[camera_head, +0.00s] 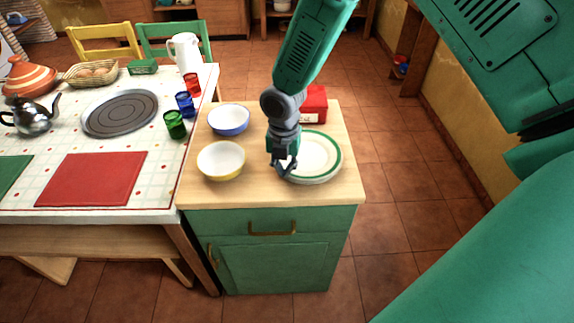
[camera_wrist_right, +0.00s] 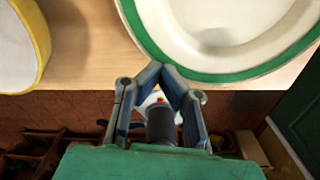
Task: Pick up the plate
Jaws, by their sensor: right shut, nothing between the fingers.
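A white plate with a green rim (camera_head: 318,157) lies flat on the wooden top of the green cabinet, at its right side. Its edge looks thick, so it may be a stack; I cannot tell. My right gripper (camera_head: 284,170) hangs over the plate's left part and hides some of its rim. In the right wrist view the plate (camera_wrist_right: 215,30) fills the top. There the fingertips of my right gripper (camera_wrist_right: 172,72) come together beside the green rim, with nothing held. Whether they touch the rim is unclear. My left gripper is not in view.
A yellow bowl (camera_head: 221,160) and a blue bowl (camera_head: 229,119) stand left of the plate. A red box (camera_head: 314,104) sits behind it. The laid table with cups (camera_head: 175,125) adjoins the cabinet (camera_head: 275,262) on the left. Floor is open to the right.

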